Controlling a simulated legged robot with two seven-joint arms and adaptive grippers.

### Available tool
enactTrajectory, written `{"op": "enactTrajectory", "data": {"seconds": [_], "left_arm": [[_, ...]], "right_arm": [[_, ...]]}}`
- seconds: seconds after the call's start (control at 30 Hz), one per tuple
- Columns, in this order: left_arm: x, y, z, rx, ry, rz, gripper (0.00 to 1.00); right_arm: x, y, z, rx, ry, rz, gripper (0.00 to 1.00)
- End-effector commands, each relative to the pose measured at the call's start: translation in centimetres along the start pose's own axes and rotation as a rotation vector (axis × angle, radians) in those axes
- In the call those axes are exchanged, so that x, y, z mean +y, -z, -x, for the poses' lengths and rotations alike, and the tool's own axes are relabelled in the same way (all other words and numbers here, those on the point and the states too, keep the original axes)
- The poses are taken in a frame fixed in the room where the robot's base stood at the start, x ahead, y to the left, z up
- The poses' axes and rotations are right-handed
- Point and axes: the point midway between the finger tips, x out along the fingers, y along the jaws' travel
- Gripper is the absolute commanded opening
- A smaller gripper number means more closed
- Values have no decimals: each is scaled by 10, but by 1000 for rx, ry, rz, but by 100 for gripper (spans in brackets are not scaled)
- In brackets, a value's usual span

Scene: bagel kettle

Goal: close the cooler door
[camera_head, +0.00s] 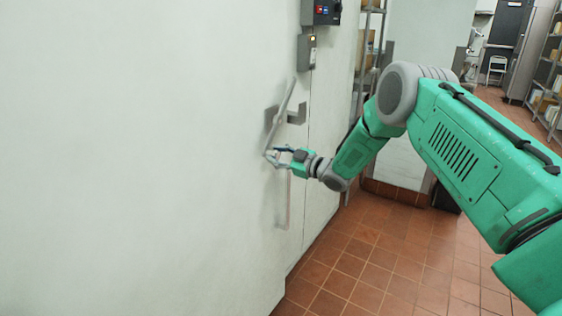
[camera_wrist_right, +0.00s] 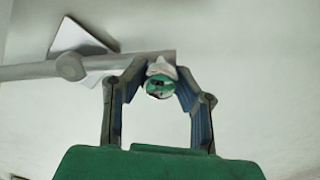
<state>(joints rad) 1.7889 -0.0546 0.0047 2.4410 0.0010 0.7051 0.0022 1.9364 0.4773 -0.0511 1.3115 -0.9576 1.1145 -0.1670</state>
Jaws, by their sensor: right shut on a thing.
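The cooler door (camera_head: 140,150) is the large white panel filling the left of the head view. A grey metal handle (camera_head: 287,103) with a long bar and a bracket is on it near its right edge. My right gripper (camera_head: 276,154) is at the lower end of the handle bar. In the right wrist view my right gripper (camera_wrist_right: 160,75) has its two fingers around the end of the handle (camera_wrist_right: 100,66), shut on it. A thin dark seam runs down the wall right of the handle. My left gripper is in neither view.
A dark control box (camera_head: 322,12) with a smaller grey box below it is on the wall above the handle. Shelving (camera_head: 366,60) stands beyond it. Red tile floor (camera_head: 400,255) is open below my right arm.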

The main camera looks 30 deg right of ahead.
Motion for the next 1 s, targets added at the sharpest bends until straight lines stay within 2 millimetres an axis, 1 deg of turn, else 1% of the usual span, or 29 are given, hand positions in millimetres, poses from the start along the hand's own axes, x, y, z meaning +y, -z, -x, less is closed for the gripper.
{"op": "enactTrajectory", "data": {"seconds": [0.2, 0.23, 0.27, 0.3, 0.57, 0.67, 0.77, 0.87, 1.0], "left_arm": [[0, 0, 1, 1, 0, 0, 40], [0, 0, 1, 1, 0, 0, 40], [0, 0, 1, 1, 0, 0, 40], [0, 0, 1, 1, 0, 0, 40], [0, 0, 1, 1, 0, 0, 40], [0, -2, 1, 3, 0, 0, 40], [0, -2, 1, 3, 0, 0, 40], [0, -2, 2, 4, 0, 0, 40], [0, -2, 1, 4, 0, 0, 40]], "right_arm": [[0, 0, 2, -3, 0, 0, 0], [0, 0, 2, -3, 0, 0, 31], [0, 0, 2, -3, 0, 0, 42], [0, 0, 2, -3, 0, 0, 48], [0, 1, 1, -1, 1, 1, 48], [0, 1, 5, -2, 0, 0, 48], [1, 1, 16, -2, 0, -1, 48], [1, 1, 35, -2, -1, -3, 48], [1, -1, 66, -4, -2, -4, 48]]}}
